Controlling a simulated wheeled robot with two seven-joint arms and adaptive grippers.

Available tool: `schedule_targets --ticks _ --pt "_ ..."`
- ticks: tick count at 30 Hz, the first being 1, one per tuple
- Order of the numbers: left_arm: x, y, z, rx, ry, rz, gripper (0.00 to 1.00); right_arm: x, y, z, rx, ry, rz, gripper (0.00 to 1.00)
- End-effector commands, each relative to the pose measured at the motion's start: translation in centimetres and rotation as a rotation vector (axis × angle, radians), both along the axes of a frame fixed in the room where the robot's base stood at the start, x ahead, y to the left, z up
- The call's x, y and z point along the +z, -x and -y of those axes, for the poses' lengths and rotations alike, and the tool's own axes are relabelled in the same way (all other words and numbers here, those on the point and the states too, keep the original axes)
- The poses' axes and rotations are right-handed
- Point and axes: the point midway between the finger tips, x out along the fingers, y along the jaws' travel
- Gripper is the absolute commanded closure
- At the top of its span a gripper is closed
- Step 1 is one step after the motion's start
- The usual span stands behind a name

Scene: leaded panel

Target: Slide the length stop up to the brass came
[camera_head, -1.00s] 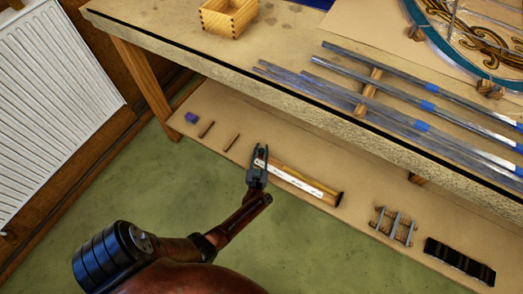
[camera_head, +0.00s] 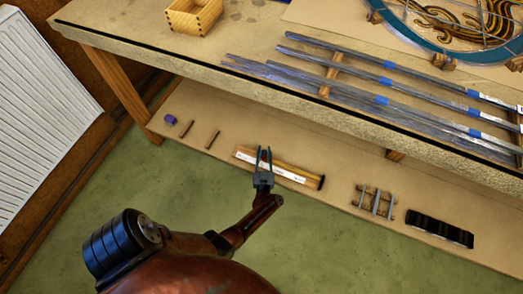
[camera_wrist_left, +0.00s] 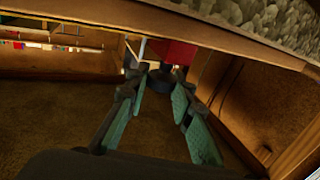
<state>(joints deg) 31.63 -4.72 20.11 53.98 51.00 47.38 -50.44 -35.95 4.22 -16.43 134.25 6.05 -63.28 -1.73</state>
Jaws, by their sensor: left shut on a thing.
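A long gauge with a white scale (camera_head: 292,174) lies on the low shelf under the bench in the head view. A yellow-brown strip (camera_head: 300,172) runs along its back side to a dark right end (camera_head: 321,182); I cannot tell for certain whether this is the brass came. My left gripper (camera_head: 264,162) is over the left part of the gauge, shut on a small red and dark piece, apparently the length stop (camera_wrist_left: 165,77). The left wrist view shows the teal-padded fingers (camera_wrist_left: 162,80) at its dark knob, with red behind. Its contact with the came is hidden.
On the shelf (camera_head: 340,170) lie a purple block (camera_head: 171,120), two brown sticks, a metal rack (camera_head: 375,201) and a black tray (camera_head: 441,229). The bench (camera_head: 130,30) overhangs behind, carrying lead strips (camera_head: 350,88) and a wooden box (camera_head: 194,16). Green floor is clear in front.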

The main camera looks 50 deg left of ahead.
Motion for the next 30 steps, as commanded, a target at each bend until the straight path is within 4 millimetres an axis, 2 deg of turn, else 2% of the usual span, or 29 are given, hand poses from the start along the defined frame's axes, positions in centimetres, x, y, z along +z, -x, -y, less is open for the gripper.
schedule_targets --ticks 10,11,18,30 --pt "-0.12 -0.22 0.66 -0.005 0.002 -0.002 1.0 -0.03 -0.09 -0.04 0.0 -0.001 0.003 0.0" --pt "-0.12 -0.23 0.66 -0.005 0.002 -0.002 0.77 -0.03 -0.09 -0.04 0.0 -0.001 0.003 0.0" --pt "-0.08 -0.21 0.56 -0.004 0.001 -0.001 0.6 -0.02 -0.13 -0.04 0.0 -0.001 0.004 0.0" --pt "-0.04 -0.18 0.44 -0.003 0.0 -0.001 0.6 -0.09 0.0 -0.11 0.001 -0.002 0.002 0.0"
